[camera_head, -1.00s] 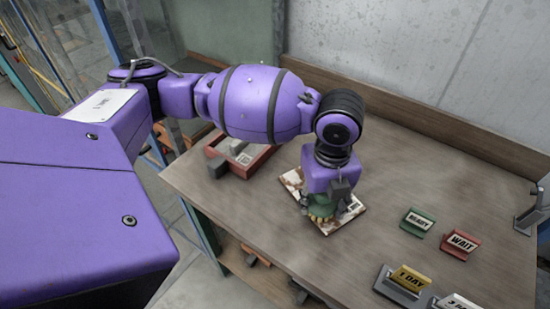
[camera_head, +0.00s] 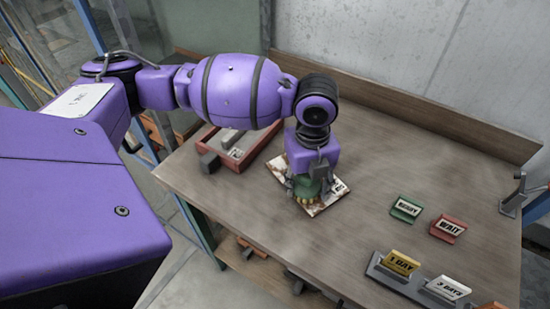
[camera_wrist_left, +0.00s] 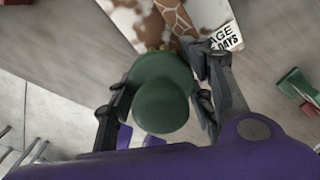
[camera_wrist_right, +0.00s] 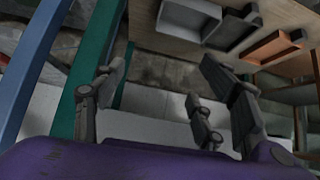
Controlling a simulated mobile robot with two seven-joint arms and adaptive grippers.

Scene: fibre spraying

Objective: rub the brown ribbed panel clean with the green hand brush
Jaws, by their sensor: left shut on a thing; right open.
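The panel (camera_head: 281,169) lies flat on the table, a small plate with brown and white patches and a printed label at its right end. In the left wrist view the panel (camera_wrist_left: 127,18) shows a brown ribbed strip beside the patches. My left gripper (camera_head: 308,188) is shut on the green hand brush (camera_head: 326,186), pointing down over the panel. In the left wrist view the brush's round green handle (camera_wrist_left: 162,105) sits between the fingers, and its yellowish bristles are at the panel. Whether they touch is hidden. My right gripper (camera_wrist_right: 170,85) is open and empty, away from the panel.
A red tray (camera_head: 262,150) with grey blocks stands left behind the panel. Green READY (camera_head: 406,209) and red WAIT (camera_head: 448,228) signs stand to the right, with a yellow 1 DAY sign (camera_head: 401,262) in front. The table (camera_head: 420,160) between is clear. A low board runs along the back.

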